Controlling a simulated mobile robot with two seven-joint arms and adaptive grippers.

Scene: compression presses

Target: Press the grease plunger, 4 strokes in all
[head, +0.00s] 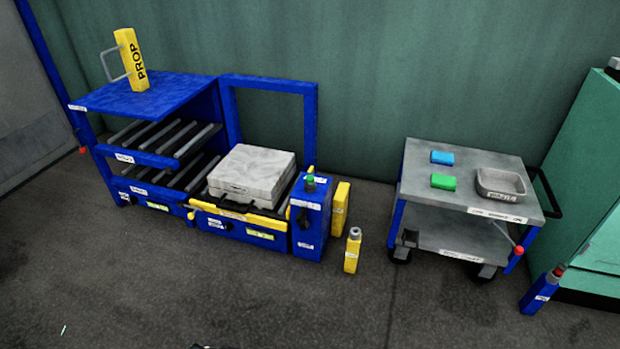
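No label that names the grease plunger is readable from here, so I cannot tell which part it is. A short yellow post (351,254) with a grey cap stands upright on the floor beside the blue press. A blue control box (310,220) with a green knob (310,182) on top stands at the press's right front corner. A blue post (539,292) with a dark red top stands on the floor at the right. Neither of my grippers shows in the head view.
The blue press (255,237) holds a pale grey block (250,167). A yellow prop (131,60) stands on the blue shelf rack (150,92). The front floor is mostly clear.

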